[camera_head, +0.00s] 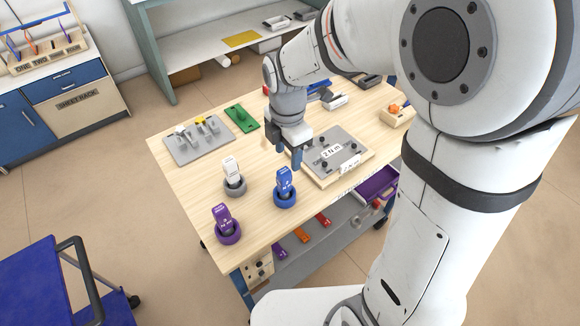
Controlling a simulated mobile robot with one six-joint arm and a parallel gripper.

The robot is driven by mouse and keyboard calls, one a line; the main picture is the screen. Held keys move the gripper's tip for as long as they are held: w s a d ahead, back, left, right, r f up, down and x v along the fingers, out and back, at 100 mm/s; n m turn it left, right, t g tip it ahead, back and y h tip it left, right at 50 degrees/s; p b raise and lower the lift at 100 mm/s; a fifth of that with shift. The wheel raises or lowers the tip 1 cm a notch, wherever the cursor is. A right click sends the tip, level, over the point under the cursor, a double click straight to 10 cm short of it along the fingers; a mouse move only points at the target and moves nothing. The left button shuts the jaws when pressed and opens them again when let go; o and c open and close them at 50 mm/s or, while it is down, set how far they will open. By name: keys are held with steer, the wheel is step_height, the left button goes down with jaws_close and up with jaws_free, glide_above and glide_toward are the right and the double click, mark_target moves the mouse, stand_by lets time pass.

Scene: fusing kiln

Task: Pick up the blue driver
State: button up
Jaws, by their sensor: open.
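The blue driver (284,180) stands upright in a round blue holder (285,200) near the front edge of the wooden table. My gripper (289,160) is above the table, pointing down, just behind and a little above the blue driver's top. Its fingers look open, and I see nothing held between them. I cannot tell the exact gap between the fingers and the driver.
A white driver (230,168) in a grey holder and a purple driver (222,216) in a purple holder stand to the left. A grey plate fixture (352,141) lies close on the right. A grey tray (184,152) and green piece (241,119) lie farther back.

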mark_target(284, 170)
steer(key=shift+a+r, duration=0.1)
steer(key=shift+r, duration=0.05)
steer(key=shift+f+n, duration=0.3)
steer(key=shift+f, duration=0.05)
steer(key=f, duration=0.4)
steer(key=f+p, duration=0.1)
steer(key=f, duration=0.2)
steer(key=shift+a, duration=0.35)
jaws_close()
